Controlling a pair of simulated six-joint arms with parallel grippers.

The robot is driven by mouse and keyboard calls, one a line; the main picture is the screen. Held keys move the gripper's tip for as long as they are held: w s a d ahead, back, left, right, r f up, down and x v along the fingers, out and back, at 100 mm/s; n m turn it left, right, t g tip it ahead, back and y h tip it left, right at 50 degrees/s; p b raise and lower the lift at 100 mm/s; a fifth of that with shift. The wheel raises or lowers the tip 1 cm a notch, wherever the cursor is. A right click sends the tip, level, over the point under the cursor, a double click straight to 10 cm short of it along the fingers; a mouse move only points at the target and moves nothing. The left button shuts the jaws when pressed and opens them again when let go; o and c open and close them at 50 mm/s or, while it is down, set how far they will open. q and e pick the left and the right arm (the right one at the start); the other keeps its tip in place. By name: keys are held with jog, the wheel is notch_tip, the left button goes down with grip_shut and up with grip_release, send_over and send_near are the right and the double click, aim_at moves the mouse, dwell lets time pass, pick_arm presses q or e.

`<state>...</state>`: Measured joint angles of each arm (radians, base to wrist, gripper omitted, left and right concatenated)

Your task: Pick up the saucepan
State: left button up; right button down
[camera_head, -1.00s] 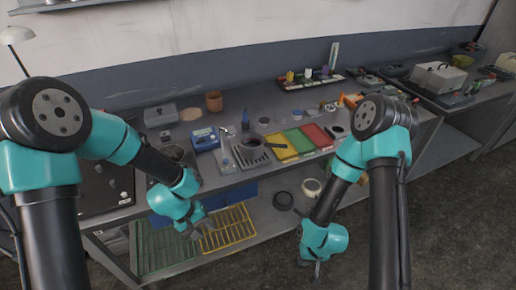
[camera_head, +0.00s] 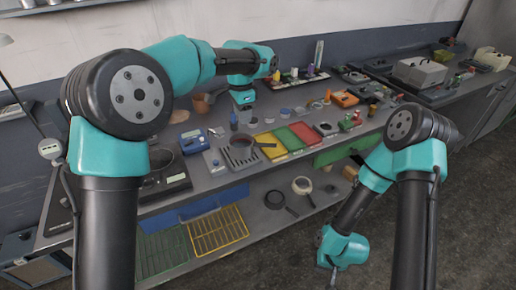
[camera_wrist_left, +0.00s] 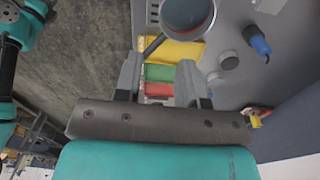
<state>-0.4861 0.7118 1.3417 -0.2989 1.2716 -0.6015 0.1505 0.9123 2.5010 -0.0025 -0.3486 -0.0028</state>
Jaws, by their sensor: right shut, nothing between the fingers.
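A small dark saucepan (camera_head: 241,141) with a dark handle pointing right stands on the counter at a slotted rack. It also shows at the top of the left wrist view (camera_wrist_left: 188,13), its handle slanting down-left. My left gripper (camera_head: 243,108) is above the counter, behind the saucepan in the head view. In the left wrist view its fingers (camera_wrist_left: 158,78) are apart with nothing held between them, and the saucepan lies beyond them. My right gripper (camera_head: 331,278) hangs low in front of the counter, shut and empty, away from the saucepan.
Yellow, green and red trays (camera_head: 287,138) lie right of the saucepan. A blue device (camera_head: 192,141) stands to its left. A dark pan (camera_head: 276,200) and a light-rimmed pan (camera_head: 302,185) are on the lower shelf. A bottle rack (camera_head: 300,76) is at the back.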

pick_arm(q)
jog(key=shift+w+r, duration=0.2)
jog(key=shift+r, duration=0.25)
jog(key=shift+f, duration=0.1)
send_over(246, 159)
jog(key=f, duration=1.2)
jog(key=shift+w+a+f, duration=0.1)
jog(key=shift+w, duration=0.15)
jog(key=shift+s+f, duration=0.1)
jog(key=shift+f, duration=2.45)
jog(key=shift+c, duration=0.3)
grip_shut()
